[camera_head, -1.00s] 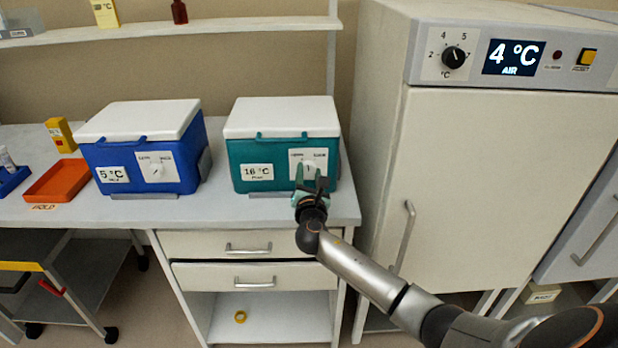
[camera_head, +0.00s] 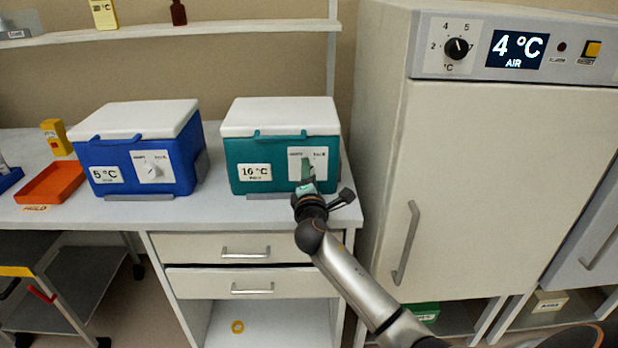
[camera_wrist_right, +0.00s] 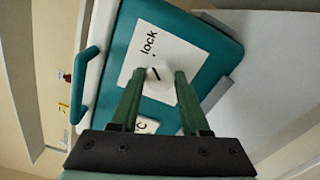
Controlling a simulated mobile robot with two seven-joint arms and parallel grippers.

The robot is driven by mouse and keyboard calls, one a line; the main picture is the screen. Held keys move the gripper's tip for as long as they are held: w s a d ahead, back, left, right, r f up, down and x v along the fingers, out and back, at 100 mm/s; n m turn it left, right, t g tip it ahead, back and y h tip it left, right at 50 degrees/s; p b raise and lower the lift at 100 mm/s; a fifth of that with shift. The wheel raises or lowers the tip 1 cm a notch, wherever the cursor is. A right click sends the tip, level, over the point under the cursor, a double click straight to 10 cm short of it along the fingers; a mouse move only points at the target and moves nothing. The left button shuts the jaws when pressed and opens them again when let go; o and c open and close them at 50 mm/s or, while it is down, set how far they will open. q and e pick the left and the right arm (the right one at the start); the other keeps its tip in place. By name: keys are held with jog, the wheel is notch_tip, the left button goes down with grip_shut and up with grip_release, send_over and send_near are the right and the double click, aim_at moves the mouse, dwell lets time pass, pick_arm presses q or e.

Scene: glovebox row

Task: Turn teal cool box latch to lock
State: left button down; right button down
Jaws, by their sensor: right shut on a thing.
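The teal cool box (camera_head: 237,157) with a white lid stands on the bench, with a "16 °C" label on its front. Its latch is a round white knob (camera_wrist_right: 160,75) with a dark pointer line, on a white plate (camera_wrist_right: 148,50). The word "lock" reads on the plate in the right wrist view. My right gripper (camera_head: 307,168) is at this plate and covers the knob in the head view. In the right wrist view its two green fingers (camera_wrist_right: 159,76) are on either side of the knob, shut on it. My left gripper is not in view.
A blue cool box (camera_head: 128,175) labelled "5 °C" stands to the left, with an orange tray (camera_head: 50,182) beside it. A tall cabinet (camera_head: 490,190) showing "4 °C" stands close on the right. Drawers (camera_head: 246,248) are below the bench.

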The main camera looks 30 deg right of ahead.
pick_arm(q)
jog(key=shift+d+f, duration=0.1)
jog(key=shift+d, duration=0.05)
pick_arm(e)
jog(key=shift+f+m, duration=0.1)
jog(key=shift+m, duration=0.3)
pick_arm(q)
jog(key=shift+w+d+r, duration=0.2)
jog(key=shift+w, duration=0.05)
pick_arm(e)
jog(key=shift+c, duration=1.9)
grip_release()
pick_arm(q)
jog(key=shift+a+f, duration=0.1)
pick_arm(e)
jog(key=v, duration=1.2)
jog(key=shift+s, duration=0.3)
jog(key=shift+a, duration=0.1)
